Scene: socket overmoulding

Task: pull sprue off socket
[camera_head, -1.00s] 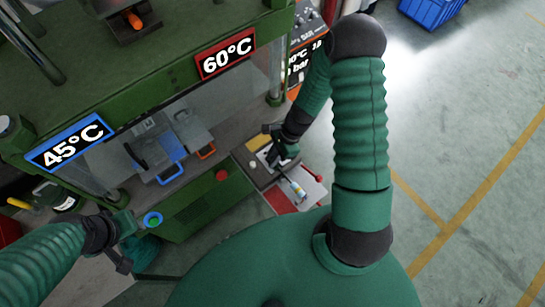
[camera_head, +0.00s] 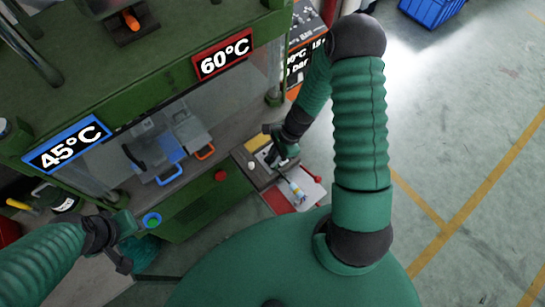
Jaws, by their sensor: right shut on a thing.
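My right gripper (camera_head: 277,161) is low over the small work surface to the right of the press. It is shut on a small part that its fingers mostly hide. I cannot tell whether that part is the sprue or the socket. A thin dark piece with a coloured end (camera_head: 298,192) shows just below the fingers, over a white sheet. My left gripper (camera_head: 122,246) is at the lower left, near a blue ring (camera_head: 152,219) on the press front. I cannot make out its jaw opening.
The green press has a blue 45°C sign (camera_head: 67,144) and a red 60°C sign (camera_head: 223,54). Mould parts with a blue handle (camera_head: 169,174) and an orange handle (camera_head: 205,152) sit inside. A red button (camera_head: 221,175) is on its front.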

